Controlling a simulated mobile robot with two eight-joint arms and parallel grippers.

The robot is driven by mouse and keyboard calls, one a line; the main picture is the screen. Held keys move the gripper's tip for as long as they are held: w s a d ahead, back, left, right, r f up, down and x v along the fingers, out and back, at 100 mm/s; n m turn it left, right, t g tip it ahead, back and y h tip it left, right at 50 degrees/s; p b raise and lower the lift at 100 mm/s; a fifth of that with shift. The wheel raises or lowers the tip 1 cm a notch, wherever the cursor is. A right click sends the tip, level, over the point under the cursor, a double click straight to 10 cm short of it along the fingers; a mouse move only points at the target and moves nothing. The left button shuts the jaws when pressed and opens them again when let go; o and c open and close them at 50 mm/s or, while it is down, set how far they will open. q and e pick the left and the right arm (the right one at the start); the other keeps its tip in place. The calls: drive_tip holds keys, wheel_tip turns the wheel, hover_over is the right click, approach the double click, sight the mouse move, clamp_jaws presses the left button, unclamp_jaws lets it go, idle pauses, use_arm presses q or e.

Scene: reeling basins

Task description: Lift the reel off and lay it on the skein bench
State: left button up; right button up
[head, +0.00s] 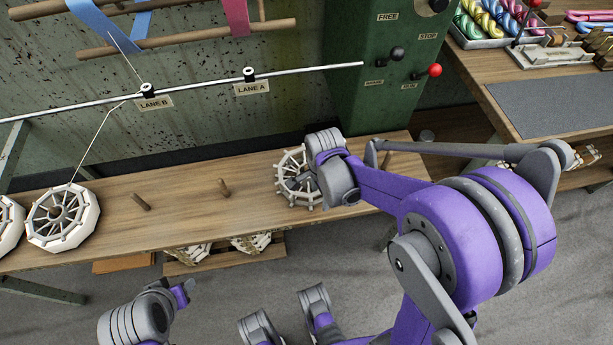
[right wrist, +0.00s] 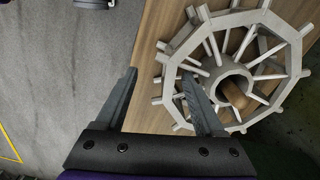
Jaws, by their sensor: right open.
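The pale spoked reel (head: 287,163) sits on a wooden peg at the right part of the long wooden bench. In the right wrist view the reel (right wrist: 276,22) shows its hub around the peg (right wrist: 234,94). My right gripper (right wrist: 160,76) is open at the reel's near rim. One finger overlaps the rim and spokes, and the other is outside the reel; contact is unclear. In the head view the right wrist partly hides the reel. My left arm's end (head: 182,293) is at the lower left, its fingers unclear. The skein bench (head: 497,103) is at the upper right.
A grey mat (head: 560,105) lies bare on the skein bench; a tray of coloured skeins (head: 495,25) is behind it. Another reel (head: 63,217) with a thread stands at the left, beside two bare pegs (head: 141,202). A green machine post (head: 375,100) with levers rises behind.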

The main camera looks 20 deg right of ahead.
wheel_tip(320, 180, down, 2)
drive_tip(key=shift+f, duration=0.1)
clamp_jaws()
idle(0.4)
